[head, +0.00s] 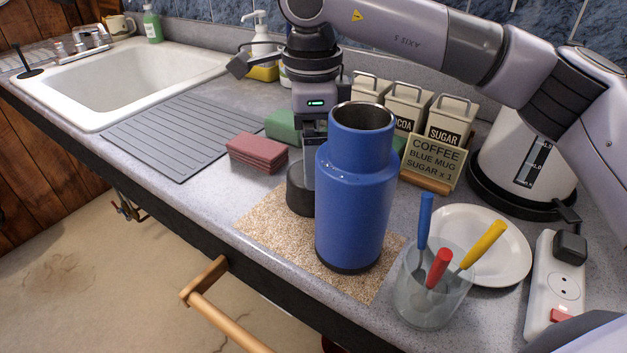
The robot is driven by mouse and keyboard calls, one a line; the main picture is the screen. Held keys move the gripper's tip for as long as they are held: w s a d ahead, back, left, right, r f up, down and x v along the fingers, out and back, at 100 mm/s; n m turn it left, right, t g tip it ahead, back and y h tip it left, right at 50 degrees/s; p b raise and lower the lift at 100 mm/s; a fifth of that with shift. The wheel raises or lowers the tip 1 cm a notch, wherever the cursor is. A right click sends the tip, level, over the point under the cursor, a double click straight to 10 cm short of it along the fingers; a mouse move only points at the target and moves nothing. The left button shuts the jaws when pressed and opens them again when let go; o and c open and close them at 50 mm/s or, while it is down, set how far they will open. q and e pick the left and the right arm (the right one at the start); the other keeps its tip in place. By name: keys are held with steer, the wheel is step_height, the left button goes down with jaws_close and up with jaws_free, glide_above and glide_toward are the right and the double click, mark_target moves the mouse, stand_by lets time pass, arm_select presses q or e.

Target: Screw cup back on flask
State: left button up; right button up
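The blue flask (352,215) stands upright on a cork mat (262,222) near the counter's front edge. Its top is open, with a steel rim and a dark inside. A dark, round, cup-like piece (298,190) stands on the mat just behind and left of the flask, partly hidden by it. My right gripper (309,190) points down at this dark piece, close behind the flask. The flask hides part of its fingers, so I cannot tell whether they grip the piece. My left gripper is out of view.
A glass of coloured-handled spoons (432,290) and a white plate (482,245) stand right of the flask. Behind are an order sign (433,160), canisters (447,122), a kettle (525,160) and a green sponge (282,126). Folded red cloths (257,153) and a ribbed drainer (180,135) lie left.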

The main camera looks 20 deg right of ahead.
steer(key=shift+f, duration=3.15)
steer(key=c, duration=0.8)
steer(key=shift+r, duration=0.1)
step_height(320, 180, up, 20)
steer(key=shift+f+p, duration=0.1)
steer(key=shift+p, duration=0.5)
